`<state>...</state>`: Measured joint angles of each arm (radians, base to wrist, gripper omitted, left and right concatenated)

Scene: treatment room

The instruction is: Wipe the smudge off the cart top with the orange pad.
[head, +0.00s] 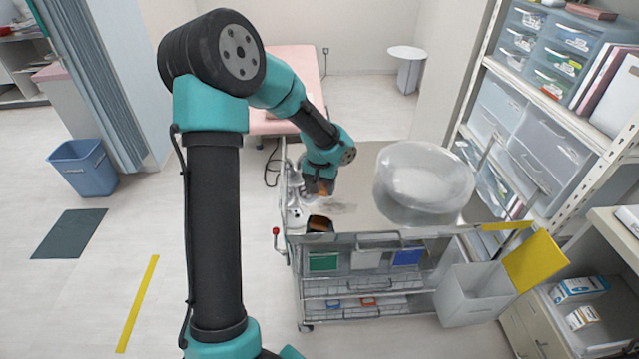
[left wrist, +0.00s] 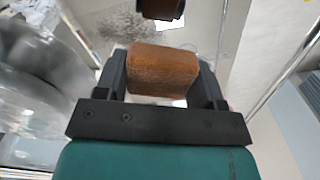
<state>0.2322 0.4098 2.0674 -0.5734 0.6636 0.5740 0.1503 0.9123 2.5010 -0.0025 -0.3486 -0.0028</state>
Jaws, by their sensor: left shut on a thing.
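The orange pad (left wrist: 162,70) is a brown-orange block held between the two black fingers of my left gripper (left wrist: 165,85). In the head view my left gripper (head: 319,186) points down at the left part of the metal cart top (head: 366,215), and a bit of the pad shows below it. The smudge (left wrist: 130,22) is a grey speckled patch beyond the pad in the left wrist view. In the head view it is a faint grey mark (head: 343,208) just right of and in front of the gripper. I cannot tell whether the pad touches the cart top. My right gripper is out of view.
A large clear bowl (head: 423,183) stands on the cart's right part. A small dark holder with brown inside (head: 320,224) sits at the front edge, close to the smudge. Small white items (head: 295,217) lie at the left edge. A drawer shelf (head: 520,140) stands on the right.

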